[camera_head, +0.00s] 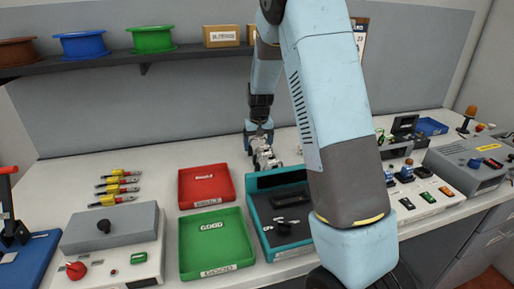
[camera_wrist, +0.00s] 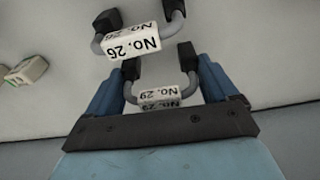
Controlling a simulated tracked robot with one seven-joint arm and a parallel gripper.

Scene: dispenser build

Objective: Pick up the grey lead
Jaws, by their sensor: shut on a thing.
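In the wrist view my gripper (camera_wrist: 160,78) has its two blue fingers on either side of a grey lead (camera_wrist: 190,88). This lead is bent in a U, with black ends and a white tag reading No. 29. My gripper is shut on it. A second grey lead (camera_wrist: 98,43) with a white tag reading No. 26 lies just beyond, apart from the fingers. In the head view my gripper (camera_head: 261,140) is low over the bench behind the teal unit, by small grey shapes. The held lead cannot be made out clearly there.
A teal unit (camera_head: 256,183), a red tray (camera_head: 187,200) and a green tray (camera_head: 190,262) stand in front. Several red-and-yellow leads (camera_head: 118,188) lie at left. Control boxes (camera_head: 480,165) fill the right. A light connector (camera_wrist: 27,70) lies at left in the wrist view.

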